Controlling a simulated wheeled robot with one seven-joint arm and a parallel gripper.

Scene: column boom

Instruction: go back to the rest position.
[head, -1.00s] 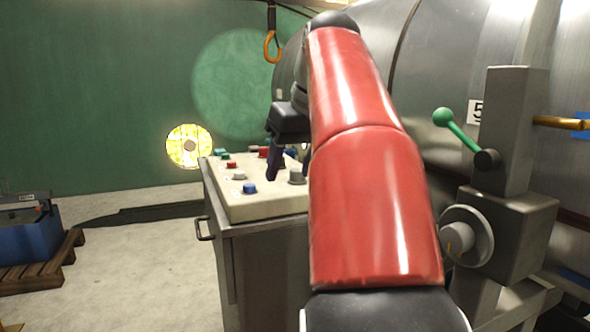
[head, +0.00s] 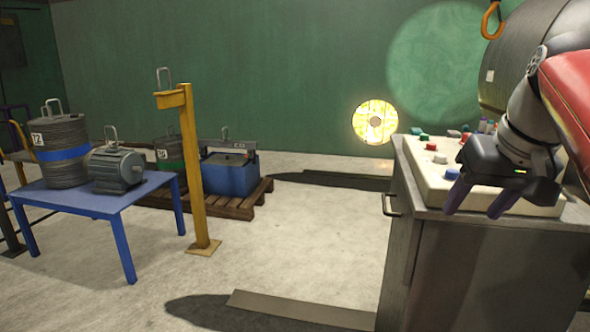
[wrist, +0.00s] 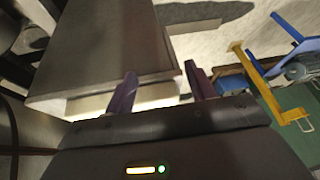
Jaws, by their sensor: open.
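My gripper (head: 476,202) is at the right of the head view, in front of the button panel (head: 430,186) on top of a grey cabinet (head: 440,262). Its two dark purple fingers are spread and point down and to the left. In the wrist view the fingers (wrist: 158,92) stand apart with nothing between them, and the cabinet (wrist: 100,45) shows beyond them. My red arm reaches in from the right edge of the head view. Part of the panel is hidden behind my gripper.
A blue table (head: 100,204) at the left bears a coil drum (head: 58,168) and a grey motor (head: 117,171). A yellow post (head: 193,170) stands beside it. A pallet (head: 240,208) holds a blue box (head: 229,180). A handle (head: 389,205) juts from the cabinet. Open floor lies between.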

